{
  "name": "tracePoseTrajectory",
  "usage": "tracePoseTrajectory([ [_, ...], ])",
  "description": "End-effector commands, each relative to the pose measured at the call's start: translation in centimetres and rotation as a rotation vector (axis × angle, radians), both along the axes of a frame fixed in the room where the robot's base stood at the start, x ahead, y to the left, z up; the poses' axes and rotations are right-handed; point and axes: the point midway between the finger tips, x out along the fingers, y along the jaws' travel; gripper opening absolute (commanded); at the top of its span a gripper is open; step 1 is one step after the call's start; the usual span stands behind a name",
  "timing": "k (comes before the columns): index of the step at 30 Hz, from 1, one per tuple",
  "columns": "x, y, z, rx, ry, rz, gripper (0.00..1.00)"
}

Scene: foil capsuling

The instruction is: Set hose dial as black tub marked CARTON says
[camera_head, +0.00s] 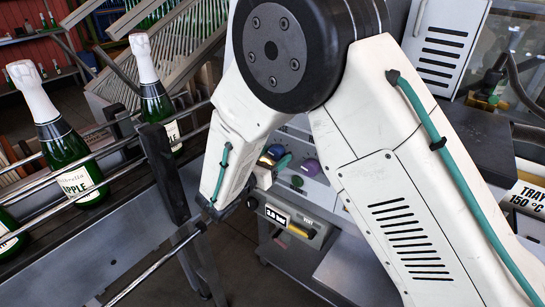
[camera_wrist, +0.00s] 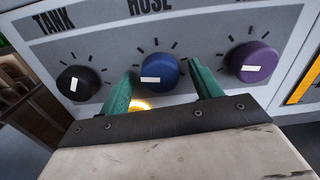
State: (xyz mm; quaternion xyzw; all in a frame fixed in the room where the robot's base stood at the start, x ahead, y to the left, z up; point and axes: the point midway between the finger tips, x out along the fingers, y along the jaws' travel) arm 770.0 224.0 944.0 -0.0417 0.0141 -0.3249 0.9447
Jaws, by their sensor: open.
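The blue dial (camera_wrist: 161,72) under the word HOSE is on a grey panel (camera_wrist: 105,47). Its white mark lies left of centre and points left. My gripper (camera_wrist: 160,69) is open, with one green finger on each side of the blue dial; I cannot tell if they touch it. In the head view the blue dial (camera_head: 275,152) shows partly beside my arm. I see no black tub marked CARTON in either view.
A black dial (camera_wrist: 77,83) under TANK is to the left, and a purple dial (camera_wrist: 252,62) to the right. A lit yellow lamp (camera_wrist: 141,104) is below the blue dial. A "3.0 BAR" label (camera_head: 277,215) and a "TRAY 150 °C" label (camera_head: 527,194) show. Bottles (camera_head: 66,150) line the left rail.

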Motion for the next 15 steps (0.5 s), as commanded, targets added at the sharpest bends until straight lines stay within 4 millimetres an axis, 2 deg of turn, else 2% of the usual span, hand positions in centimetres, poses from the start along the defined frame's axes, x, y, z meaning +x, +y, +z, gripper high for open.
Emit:
tracePoseTrajectory([
  [5, 0.00, 0.00, 0.00, 0.000, 0.000, 0.000, 0.64],
  [9, -0.02, 0.01, 0.00, 0.000, 0.000, 0.000, 0.25],
  [10, -0.02, 0.01, 0.00, 0.000, 0.000, 0.000, 0.19],
  [15, -0.03, 0.05, 0.00, 0.002, -0.002, 0.000, 0.19],
])
